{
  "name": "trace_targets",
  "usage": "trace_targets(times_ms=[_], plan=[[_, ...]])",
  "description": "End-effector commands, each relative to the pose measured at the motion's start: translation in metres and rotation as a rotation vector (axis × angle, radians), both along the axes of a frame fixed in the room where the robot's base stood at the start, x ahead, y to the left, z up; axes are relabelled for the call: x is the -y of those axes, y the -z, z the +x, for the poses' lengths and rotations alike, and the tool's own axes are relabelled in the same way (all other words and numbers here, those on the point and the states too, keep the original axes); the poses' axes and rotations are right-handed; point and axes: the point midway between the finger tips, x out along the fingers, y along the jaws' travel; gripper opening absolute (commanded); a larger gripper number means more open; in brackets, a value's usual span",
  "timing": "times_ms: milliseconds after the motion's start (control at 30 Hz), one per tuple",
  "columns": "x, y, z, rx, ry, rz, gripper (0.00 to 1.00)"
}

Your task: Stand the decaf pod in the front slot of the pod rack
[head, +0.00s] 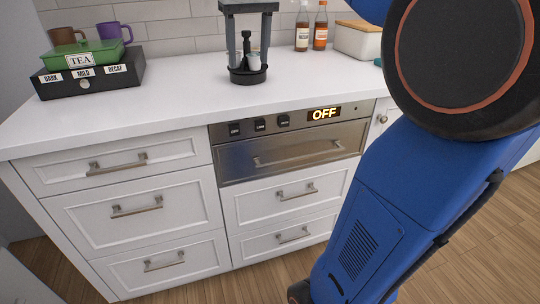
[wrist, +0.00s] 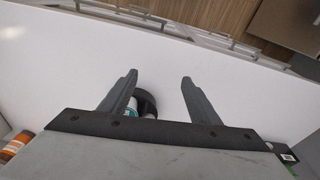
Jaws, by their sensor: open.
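My gripper (head: 248,62) points down over the middle of the counter, its two dark fingers apart. It also shows open in the wrist view (wrist: 158,78), with bare white counter between the fingertips. A small black round stand (head: 248,76), seemingly the pod rack, is below the gripper. It also shows in the wrist view (wrist: 147,100), partly hidden by the left finger. A small pale, cup-shaped piece (head: 241,64), possibly a pod, is at the stand. I cannot tell whether it is the decaf pod. The rack's slots cannot be made out.
A black box (head: 85,84) labelled DARK, MILD and DECAF stands at the left, with a green TEA box (head: 80,55) on top and two mugs (head: 112,31) behind. Bottles (head: 320,28) and a white container (head: 357,40) stand at the back right. Counter left of the stand is clear.

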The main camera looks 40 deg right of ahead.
Motion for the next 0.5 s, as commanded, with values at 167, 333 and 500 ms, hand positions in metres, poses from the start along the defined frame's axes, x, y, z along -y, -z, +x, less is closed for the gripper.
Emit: trace_targets(times_ms=[167, 333, 500], plan=[[-0.026, 0.049, -0.047, 0.057, -0.043, -0.010, 0.56], [-0.046, 0.102, -0.090, 0.113, -0.081, -0.016, 0.56], [-0.063, 0.162, -0.134, 0.168, -0.118, -0.021, 0.56]])
